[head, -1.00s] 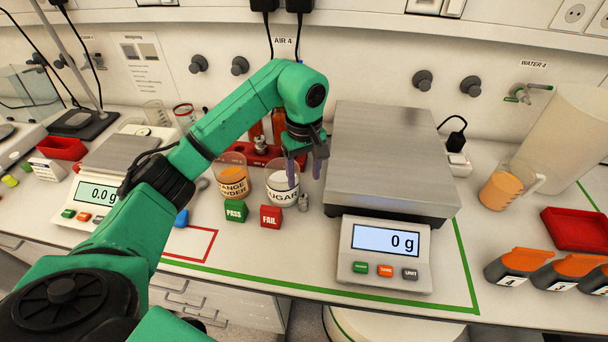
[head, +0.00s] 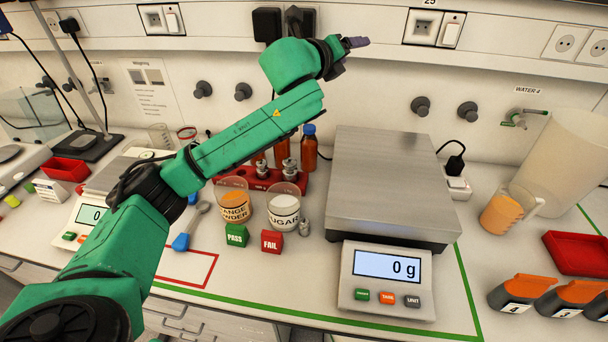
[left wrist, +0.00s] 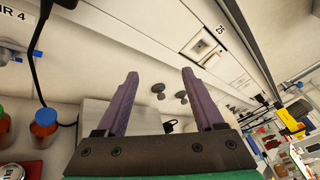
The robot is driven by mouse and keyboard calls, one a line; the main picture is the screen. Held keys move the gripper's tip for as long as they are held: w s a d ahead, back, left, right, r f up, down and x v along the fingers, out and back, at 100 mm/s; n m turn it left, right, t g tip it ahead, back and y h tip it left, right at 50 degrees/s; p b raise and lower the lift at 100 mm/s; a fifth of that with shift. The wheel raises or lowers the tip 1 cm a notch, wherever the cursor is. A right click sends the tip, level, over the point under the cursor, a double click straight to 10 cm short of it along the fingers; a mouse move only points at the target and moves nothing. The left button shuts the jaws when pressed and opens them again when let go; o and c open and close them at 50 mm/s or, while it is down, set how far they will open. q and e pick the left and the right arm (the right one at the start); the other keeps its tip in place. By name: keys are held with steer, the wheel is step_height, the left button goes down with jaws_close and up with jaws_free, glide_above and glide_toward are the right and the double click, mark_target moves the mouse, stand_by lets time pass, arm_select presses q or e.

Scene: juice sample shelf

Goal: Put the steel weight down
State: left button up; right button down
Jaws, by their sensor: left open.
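A small steel weight (head: 304,228) stands upright on the bench, just right of the sugar beaker (head: 284,212) and left of the large scale. Other steel weights (head: 290,169) sit in the red rack (head: 303,184) behind the beakers. My left gripper (head: 358,42) is raised high near the wall, well above and apart from the weights. In the left wrist view its two purple fingers (left wrist: 158,100) are spread, with nothing between them. My right gripper is in neither view.
The large scale (head: 386,190) has an empty steel plate and reads 0 g. PASS (head: 236,236) and FAIL (head: 271,241) blocks stand in front of the beakers. Brown bottles (head: 309,150) stand behind the rack. Sockets and a plug (head: 267,24) are close to my raised arm.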

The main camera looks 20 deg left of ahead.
arm_select(q)
step_height(320, 180, down, 10)
steer(key=s+n+g+y, duration=0.1)
steer(key=s+n+g, duration=0.1)
steer(key=g, duration=0.3)
steer(key=g+y, duration=0.2)
steer(key=g, duration=0.9)
glide_above(304, 220)
step_height(304, 220, down, 12)
step_height(304, 220, down, 14)
steer(key=p, duration=0.4)
steer(key=shift+p, duration=0.35)
steer(key=shift+f, duration=0.2)
jaws_close()
